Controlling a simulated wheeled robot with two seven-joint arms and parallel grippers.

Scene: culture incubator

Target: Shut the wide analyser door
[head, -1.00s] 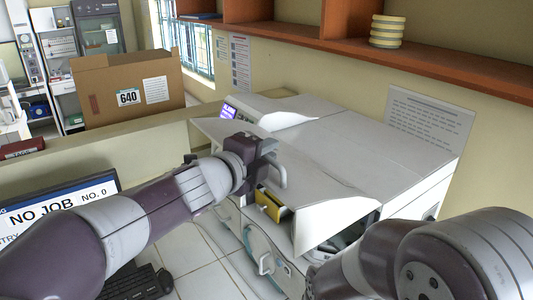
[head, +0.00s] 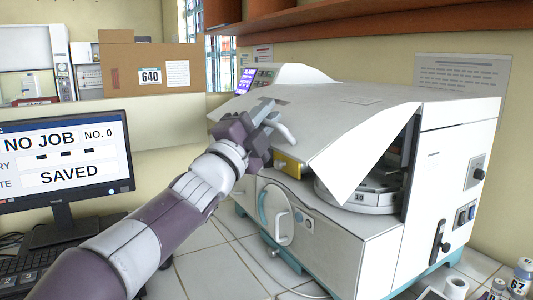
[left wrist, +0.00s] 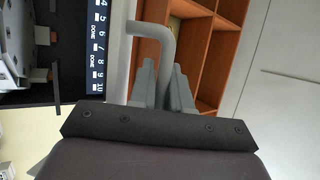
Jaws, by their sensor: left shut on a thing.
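The white analyser (head: 345,245) stands on the tiled counter. Its wide door (head: 340,118) is a tilted white panel, partly open, with a gap under its front and right edge. A carousel marked 10 (head: 358,196) shows through the gap. My left gripper (head: 268,113) is at the front of the door, shut on the grey door handle (head: 286,132). In the left wrist view, the bent handle bar (left wrist: 150,30) runs down to between the two fingers (left wrist: 162,78). My right gripper is not in view.
A monitor (head: 62,160) and a keyboard (head: 28,272) stand at the left. A cardboard box marked 640 (head: 150,70) is behind. Small vials (head: 522,275) and a white roll (head: 456,287) are at the lower right. A wooden shelf (head: 400,35) hangs above.

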